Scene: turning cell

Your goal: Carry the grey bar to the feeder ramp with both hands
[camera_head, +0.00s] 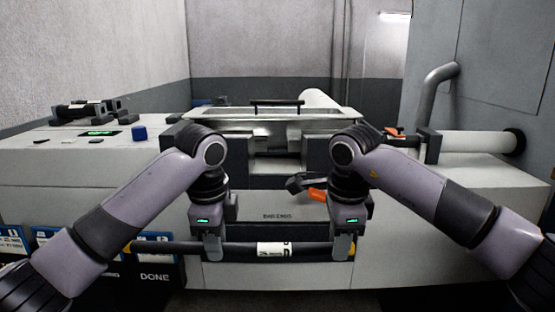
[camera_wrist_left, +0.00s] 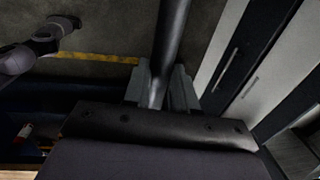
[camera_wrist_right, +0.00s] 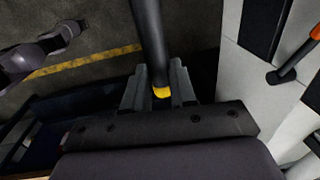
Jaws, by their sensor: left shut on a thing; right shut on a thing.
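The grey bar (camera_head: 180,247), dark with a white label and yellow ends, is held roughly level in front of the machine in the head view. My left gripper (camera_head: 212,252) is shut on it left of the label, with a long stretch sticking out to the left. My right gripper (camera_head: 342,252) is shut on it close to its right end. The bar runs between the fingers in the left wrist view (camera_wrist_left: 172,40); in the right wrist view (camera_wrist_right: 150,35) its yellow tip shows between the fingers. A metal tray-like top (camera_head: 235,117), possibly the feeder ramp, lies beyond my wrists.
A grey bin front marked for bar ends (camera_head: 278,216) is behind the bar. An orange handle (camera_head: 317,194) is close to my right wrist. A bin marked DONE (camera_head: 155,277) is at lower left.

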